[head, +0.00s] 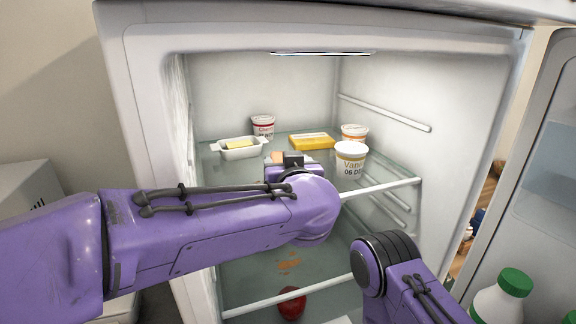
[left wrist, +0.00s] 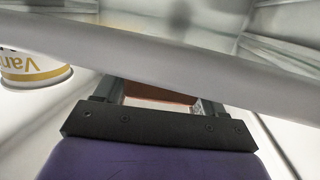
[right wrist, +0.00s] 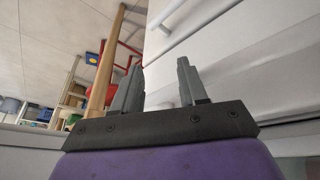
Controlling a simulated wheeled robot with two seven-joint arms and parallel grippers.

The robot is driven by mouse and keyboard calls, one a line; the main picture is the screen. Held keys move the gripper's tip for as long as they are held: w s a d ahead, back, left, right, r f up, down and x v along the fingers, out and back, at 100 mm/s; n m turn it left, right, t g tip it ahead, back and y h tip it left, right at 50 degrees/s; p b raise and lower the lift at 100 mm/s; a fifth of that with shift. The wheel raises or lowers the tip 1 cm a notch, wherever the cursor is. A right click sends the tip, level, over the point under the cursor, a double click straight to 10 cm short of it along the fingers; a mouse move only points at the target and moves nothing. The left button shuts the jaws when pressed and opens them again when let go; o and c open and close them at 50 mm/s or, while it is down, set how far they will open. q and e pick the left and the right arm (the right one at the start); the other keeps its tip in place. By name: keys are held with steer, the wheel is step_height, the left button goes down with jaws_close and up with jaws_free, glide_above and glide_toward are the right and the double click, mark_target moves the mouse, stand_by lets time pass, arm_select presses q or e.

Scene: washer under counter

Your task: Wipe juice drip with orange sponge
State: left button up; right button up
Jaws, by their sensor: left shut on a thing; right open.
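In the head view, the orange juice drip (head: 288,263) is a patch of small smears on the lower glass shelf (head: 255,283) of the open fridge. My left gripper (head: 290,160) reaches into the fridge near the upper shelf's front. It is shut on the orange sponge (head: 276,156), which is mostly hidden. In the left wrist view, an orange-brown strip of the sponge (left wrist: 158,95) shows between the fingers, partly behind a white shelf bar. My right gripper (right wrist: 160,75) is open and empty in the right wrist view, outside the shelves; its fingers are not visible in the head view.
The upper shelf holds a butter dish (head: 238,148), a cherry cup (head: 263,126), a yellow pack (head: 312,142), an orange-labelled cup (head: 354,132) and a vanilla cup (head: 351,159). A red round item (head: 291,303) lies near the drip. A green-capped bottle (head: 505,298) stands in the door.

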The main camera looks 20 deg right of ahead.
arm_select(q)
steer(key=shift+s+r, duration=0.1)
steer(key=shift+s, duration=0.1)
steer(key=shift+w+f, duration=0.25)
steer(key=shift+s+f, duration=0.1)
steer(key=shift+s, duration=0.05)
steer(key=shift+f, duration=0.55)
steer(key=shift+f+p, duration=0.15)
steer(key=shift+p, duration=0.25)
stand_by(0.8)
steer(key=shift+f, duration=0.15)
stand_by(0.3)
